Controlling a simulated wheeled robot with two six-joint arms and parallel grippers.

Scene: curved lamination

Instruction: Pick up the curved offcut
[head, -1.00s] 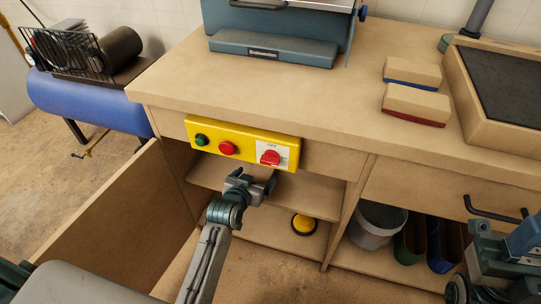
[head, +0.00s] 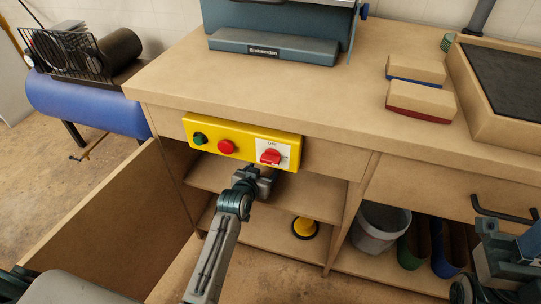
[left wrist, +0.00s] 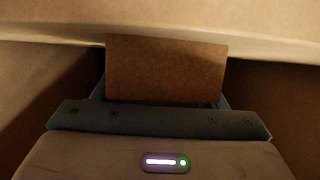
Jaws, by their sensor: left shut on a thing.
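My left gripper (head: 263,174) reaches into the open bay of the wooden bench, just below the yellow switch panel. In the left wrist view it is shut on a brown wooden piece (left wrist: 167,66), taken to be the curved offcut. The piece stands out beyond the jaws, and its near end is hidden between them. It looks like a plain rectangle from here, so its curve cannot be made out. In the head view the arm and panel largely hide it. Parts of my right arm show at the lower right edge, but its jaws do not.
The yellow switch panel (head: 242,142) hangs close above my left gripper. Shelf boards (head: 315,203) surround it, with a yellow round object (head: 305,228) on the lower one. A grey bucket (head: 376,229) stands farther right. An open wooden panel (head: 105,215) stands to the left.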

